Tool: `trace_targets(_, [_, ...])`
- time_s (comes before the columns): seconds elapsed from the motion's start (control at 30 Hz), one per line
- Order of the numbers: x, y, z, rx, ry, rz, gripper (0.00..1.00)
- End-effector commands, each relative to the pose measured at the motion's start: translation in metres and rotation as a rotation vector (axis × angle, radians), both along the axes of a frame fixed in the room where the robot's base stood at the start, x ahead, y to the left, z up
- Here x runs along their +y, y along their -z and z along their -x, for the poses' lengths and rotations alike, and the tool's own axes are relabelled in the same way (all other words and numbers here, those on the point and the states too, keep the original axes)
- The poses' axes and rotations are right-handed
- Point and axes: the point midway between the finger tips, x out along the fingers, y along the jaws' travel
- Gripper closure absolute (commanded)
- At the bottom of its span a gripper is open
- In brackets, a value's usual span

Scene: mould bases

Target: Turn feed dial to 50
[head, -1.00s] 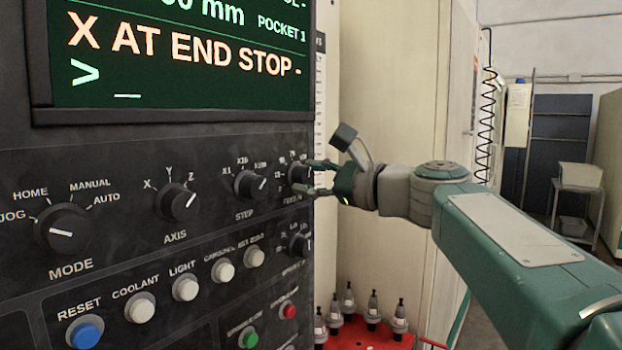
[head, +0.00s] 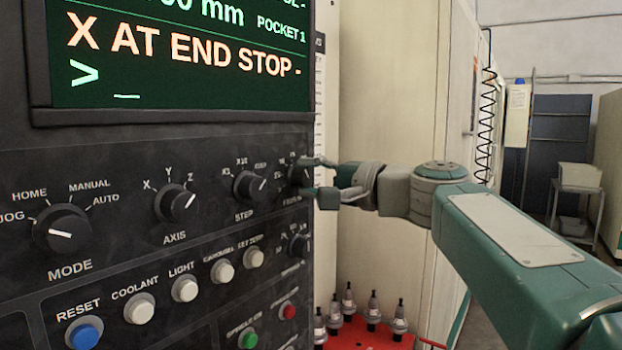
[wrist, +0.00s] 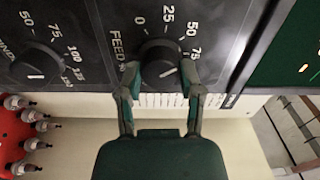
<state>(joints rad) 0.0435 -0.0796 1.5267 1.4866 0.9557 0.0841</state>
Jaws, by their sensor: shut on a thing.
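The feed dial (wrist: 158,58) is a black round knob with a white pointer line, marked FEED, with 0, 25, 50 and 75 around it in the wrist view. My gripper (wrist: 160,78) is shut on the dial, one finger on each side. In the head view, my gripper (head: 318,178) reaches the panel's right edge, and the feed dial (head: 296,172) is partly hidden by the fingers.
The step dial (head: 250,185), axis dial (head: 176,203) and mode dial (head: 62,229) line the panel. The screen (head: 180,55) reads X AT END STOP. A red holder (head: 365,335) with several tool holders stands below.

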Motion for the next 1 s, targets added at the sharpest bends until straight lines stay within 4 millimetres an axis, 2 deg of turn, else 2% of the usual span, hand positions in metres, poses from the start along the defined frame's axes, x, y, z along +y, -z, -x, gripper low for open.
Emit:
trace_targets(0.03, [0.0008, 0.0050, -0.0008, -0.007, -0.004, 0.019, 1.00])
trace_targets(0.3, [0.0009, 0.0060, -0.0010, -0.066, -0.006, 0.068, 1.00])
trace_targets(0.8, [0.0012, 0.0066, -0.0011, -0.075, -0.007, 0.076, 0.99])
trace_targets(0.83, [0.0011, 0.0067, -0.0012, -0.075, -0.007, 0.076, 0.39])
trace_targets(0.87, [0.0010, 0.0066, -0.0012, -0.075, -0.006, 0.076, 0.25])
trace_targets(0.9, [0.0009, 0.0062, -0.0012, -0.076, -0.006, 0.075, 0.17])
trace_targets(1.0, [0.0007, 0.0048, -0.0009, -0.079, -0.004, 0.073, 0.17])
